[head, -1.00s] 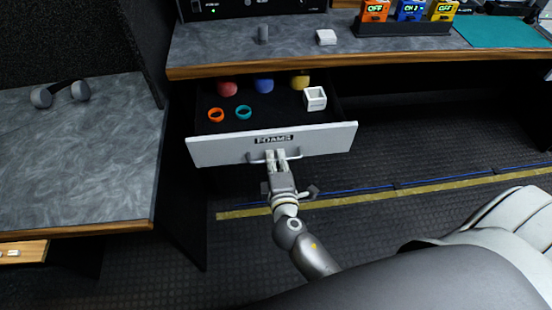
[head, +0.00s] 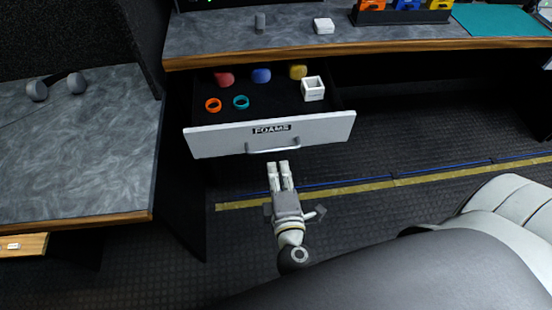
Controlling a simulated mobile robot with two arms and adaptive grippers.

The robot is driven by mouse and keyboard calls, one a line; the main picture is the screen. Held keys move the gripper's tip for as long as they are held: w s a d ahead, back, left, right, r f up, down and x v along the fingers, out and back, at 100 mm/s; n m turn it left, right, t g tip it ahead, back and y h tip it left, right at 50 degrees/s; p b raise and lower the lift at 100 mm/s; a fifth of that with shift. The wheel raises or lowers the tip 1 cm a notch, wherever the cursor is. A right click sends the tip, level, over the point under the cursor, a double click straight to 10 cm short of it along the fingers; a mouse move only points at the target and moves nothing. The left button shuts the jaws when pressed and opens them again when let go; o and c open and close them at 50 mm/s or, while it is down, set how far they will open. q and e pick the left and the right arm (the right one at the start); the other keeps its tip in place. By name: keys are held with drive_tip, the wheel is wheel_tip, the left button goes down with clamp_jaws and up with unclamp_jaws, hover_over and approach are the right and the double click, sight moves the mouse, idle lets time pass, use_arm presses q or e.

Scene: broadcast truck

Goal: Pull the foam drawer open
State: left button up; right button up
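The foam drawer (head: 206,143) with a pale front labelled FOAMS stands pulled out from under the desk, its inside showing. Its bar handle (head: 274,149) is on the middle of the front, bare of any gripper. My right gripper (head: 278,164) is just in front of and below the handle in the picture, apart from it. Its two fingers point at the drawer with a narrow gap between them and nothing held. My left gripper is not in view.
The drawer holds red (head: 224,79), blue (head: 261,75) and yellow foams (head: 298,71), an orange ring (head: 213,104), a teal ring (head: 241,102) and a white cube (head: 313,88). A chair (head: 510,215) is at right, a side desk (head: 80,150) at left.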

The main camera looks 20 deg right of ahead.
drive_tip(key=shift+v, duration=1.6)
drive_tip(key=s+a+f+m+g+y+p, duration=0.1)
drive_tip(key=s+f+g+y, duration=0.2)
drive_tip(key=f, duration=1)
drive_tip(key=s+f+m+g+p, duration=0.1)
drive_tip(key=s+f+g, duration=0.35)
drive_tip(key=f, duration=0.85)
drive_tip(key=s+d+f+m+g+p, duration=0.1)
drive_tip(key=s+d+f+m+g, duration=0.2)
drive_tip(key=s+f, duration=0.5)
drive_tip(key=s+d+f+m+g+y+p, duration=0.1)
drive_tip(key=s+d+f+m+g, duration=0.2)
drive_tip(key=s, duration=1.1)
wheel_tip(320, 180, down, 6)
drive_tip(key=d+m, duration=0.2)
drive_tip(key=m, duration=0.2)
drive_tip(key=shift+d+g, duration=0.25)
drive_tip(key=shift+g, duration=0.1)
